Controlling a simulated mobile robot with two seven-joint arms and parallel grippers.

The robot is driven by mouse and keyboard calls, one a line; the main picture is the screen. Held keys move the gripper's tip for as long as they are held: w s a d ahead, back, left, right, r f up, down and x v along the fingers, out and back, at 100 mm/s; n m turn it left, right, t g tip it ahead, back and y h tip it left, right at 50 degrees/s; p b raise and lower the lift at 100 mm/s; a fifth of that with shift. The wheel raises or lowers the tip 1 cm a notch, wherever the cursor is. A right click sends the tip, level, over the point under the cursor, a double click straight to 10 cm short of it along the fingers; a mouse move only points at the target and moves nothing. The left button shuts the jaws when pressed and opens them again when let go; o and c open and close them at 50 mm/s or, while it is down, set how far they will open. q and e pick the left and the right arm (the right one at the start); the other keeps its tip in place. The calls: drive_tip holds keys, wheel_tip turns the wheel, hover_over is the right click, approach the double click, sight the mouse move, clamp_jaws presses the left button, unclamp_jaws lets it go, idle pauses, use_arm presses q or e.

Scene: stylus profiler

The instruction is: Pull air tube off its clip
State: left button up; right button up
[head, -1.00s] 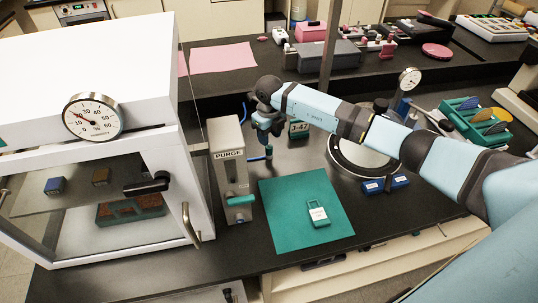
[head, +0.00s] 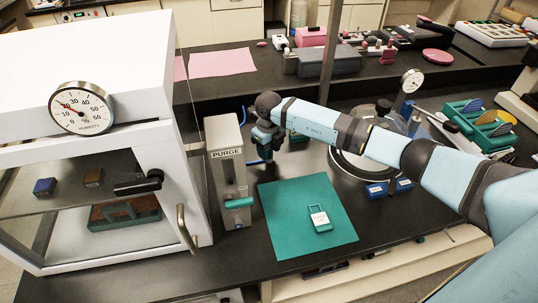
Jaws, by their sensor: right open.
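A blue air tube (head: 255,162) shows beside the right side of the grey PURGE box (head: 225,172). An upper blue piece (head: 243,115) shows behind the box. The tube's middle is hidden by my right gripper, and I cannot make out the clip. My right gripper (head: 265,156) points down just right of the box, with its jaws open at the tube. I cannot tell whether the fingers touch it or surround it. My left gripper is not in view.
A white cabinet with a humidity dial (head: 82,108) stands at the left. A round plate (head: 345,170) and blue blocks (head: 377,190) are to the right.

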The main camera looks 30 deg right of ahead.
clamp_jaws()
drive_tip(key=shift+r, duration=0.3)
drive_tip(key=shift+r+p, duration=0.35)
idle(0.5)
drive_tip(key=shift+r+p, duration=0.95)
drive_tip(key=shift+r, duration=0.75)
drive_tip(key=shift+r, duration=0.1)
drive_tip(key=shift+r+p, duration=0.45)
drive_tip(key=shift+r, duration=0.2)
wheel_tip(320, 180, up, 4)
drive_tip(key=shift+f+p, duration=0.25)
drive_tip(key=shift+p, duration=0.65)
